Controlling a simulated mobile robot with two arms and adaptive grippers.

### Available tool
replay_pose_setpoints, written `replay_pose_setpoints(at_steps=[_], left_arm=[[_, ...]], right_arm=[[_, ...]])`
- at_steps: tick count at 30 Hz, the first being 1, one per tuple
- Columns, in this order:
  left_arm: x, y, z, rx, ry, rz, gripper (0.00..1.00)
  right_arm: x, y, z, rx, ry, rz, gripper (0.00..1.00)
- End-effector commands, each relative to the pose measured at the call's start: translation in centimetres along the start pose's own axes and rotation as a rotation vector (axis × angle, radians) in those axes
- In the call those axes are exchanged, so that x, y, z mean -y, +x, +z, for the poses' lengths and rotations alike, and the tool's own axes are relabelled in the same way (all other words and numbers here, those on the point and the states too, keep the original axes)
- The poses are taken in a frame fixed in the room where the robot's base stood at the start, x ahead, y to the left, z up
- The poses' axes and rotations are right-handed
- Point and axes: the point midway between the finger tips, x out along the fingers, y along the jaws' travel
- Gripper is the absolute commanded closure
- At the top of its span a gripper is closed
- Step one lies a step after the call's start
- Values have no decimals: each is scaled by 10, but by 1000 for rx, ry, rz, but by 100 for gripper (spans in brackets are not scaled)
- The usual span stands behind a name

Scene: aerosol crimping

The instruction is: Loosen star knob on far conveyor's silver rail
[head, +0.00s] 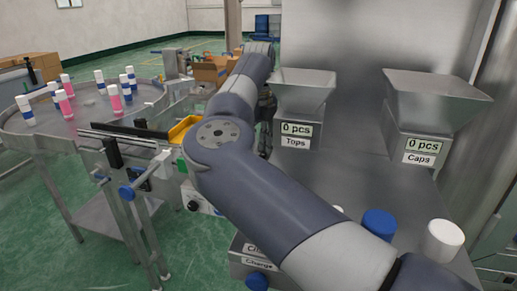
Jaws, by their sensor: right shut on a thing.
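My right arm crosses the middle of the head view, and its forearm hides part of the space behind it. My right gripper (265,128) shows as a dark shape between the forearm and the Tops hopper. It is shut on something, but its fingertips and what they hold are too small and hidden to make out. A silver rail (124,139) runs along the conveyor at left, beside the round table. A blue knob (126,192) sits on a rod below the rail. I cannot pick out the star knob for certain. My left gripper is not in view.
Pink and white bottles with blue bands stand on the round table (20,127). The Tops hopper (303,90) and Caps hopper (437,100) stand on the metal bench at right. A blue cap (379,223) and a white cap (444,238) are at the bench's front.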

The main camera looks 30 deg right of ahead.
Motion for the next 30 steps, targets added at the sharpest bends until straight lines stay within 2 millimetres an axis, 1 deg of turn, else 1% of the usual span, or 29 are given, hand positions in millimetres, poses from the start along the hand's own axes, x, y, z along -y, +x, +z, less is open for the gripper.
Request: replay_pose_setpoints(at_steps=[3, 4, 5, 6, 7, 15, 18, 20, 27, 30], left_arm=[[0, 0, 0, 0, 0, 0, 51], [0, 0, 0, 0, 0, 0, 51], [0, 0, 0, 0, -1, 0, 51], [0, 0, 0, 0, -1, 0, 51], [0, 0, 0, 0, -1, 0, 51], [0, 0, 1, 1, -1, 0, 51], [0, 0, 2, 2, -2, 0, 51], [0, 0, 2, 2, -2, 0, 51], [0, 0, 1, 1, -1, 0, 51], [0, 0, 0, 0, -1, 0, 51]], right_arm=[[0, -1, 0, 3, 0, -2, 90], [0, -1, 0, 3, 1, -2, 64], [0, -1, 0, 3, 1, -2, 57], [0, -1, 0, 3, 1, -2, 48], [0, -1, 0, 2, 1, -1, 45], [0, 0, 0, 1, 1, -1, 45], [0, -4, 0, 2, 1, -1, 45], [0, -11, 1, 4, 0, -2, 45], [1, -51, 1, 4, 0, -2, 45], [0, -64, 1, 3, 0, -2, 45]])
